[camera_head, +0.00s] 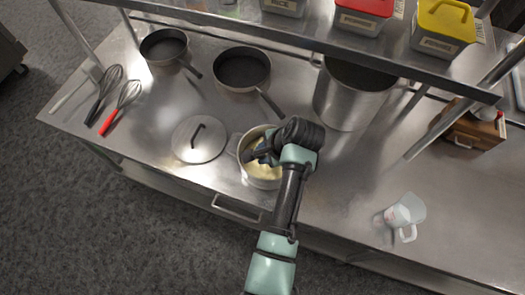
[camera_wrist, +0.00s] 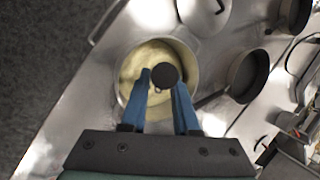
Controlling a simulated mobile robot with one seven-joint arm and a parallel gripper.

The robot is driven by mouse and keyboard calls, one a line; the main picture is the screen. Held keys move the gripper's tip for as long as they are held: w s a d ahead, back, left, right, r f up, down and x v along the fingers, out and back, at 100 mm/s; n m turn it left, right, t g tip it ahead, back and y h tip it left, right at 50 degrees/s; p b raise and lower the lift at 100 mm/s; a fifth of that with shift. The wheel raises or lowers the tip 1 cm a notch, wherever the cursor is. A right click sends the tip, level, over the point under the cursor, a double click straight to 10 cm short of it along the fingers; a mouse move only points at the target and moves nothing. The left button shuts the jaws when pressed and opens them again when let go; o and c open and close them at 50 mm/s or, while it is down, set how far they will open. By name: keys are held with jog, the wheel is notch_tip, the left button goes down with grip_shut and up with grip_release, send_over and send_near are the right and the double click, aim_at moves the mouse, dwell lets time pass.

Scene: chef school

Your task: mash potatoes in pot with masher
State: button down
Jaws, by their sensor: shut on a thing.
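A steel pot (camera_head: 243,150) stands on the steel counter with pale yellow potato (camera_head: 264,172) in it. In the wrist view the pot (camera_wrist: 193,58) lies under my gripper, and the potato (camera_wrist: 150,58) looks smooth and creamy. My gripper (camera_head: 262,152) is over the pot. In the wrist view its two blue fingers (camera_wrist: 163,85) are shut on the dark round handle end of the masher (camera_wrist: 164,75). The handle points up toward the camera. The masher's head is hidden below the handle, so I cannot tell how deep it sits.
A lid (camera_head: 198,142) lies left of the pot. Two pans (camera_head: 164,46) (camera_head: 241,68) and a tall stockpot (camera_head: 350,95) stand behind, under a shelf (camera_head: 300,28). Whisks (camera_head: 122,105) lie at left. The counter between pot and jug is clear.

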jog(key=r+p, duration=0.1)
jog(key=s+r+p, duration=0.1)
jog(key=r+p, duration=0.1)
jog(key=shift+s+a, duration=0.15)
jog(key=shift+a, duration=0.2)
jog(key=shift+s+a+r, duration=0.1)
jog(key=shift+s+a, duration=0.05)
jog(key=shift+s, duration=0.1)
jog(key=shift+s+a+r, duration=0.25)
jog(key=shift+s+r, duration=0.1)
jog(key=shift+r, duration=0.3)
jog(key=shift+f+b, duration=0.15)
jog(key=shift+b, duration=0.2)
notch_tip(320, 180, down, 4)
jog(key=shift+f+b, duration=0.1)
jog(key=shift+b, duration=1)
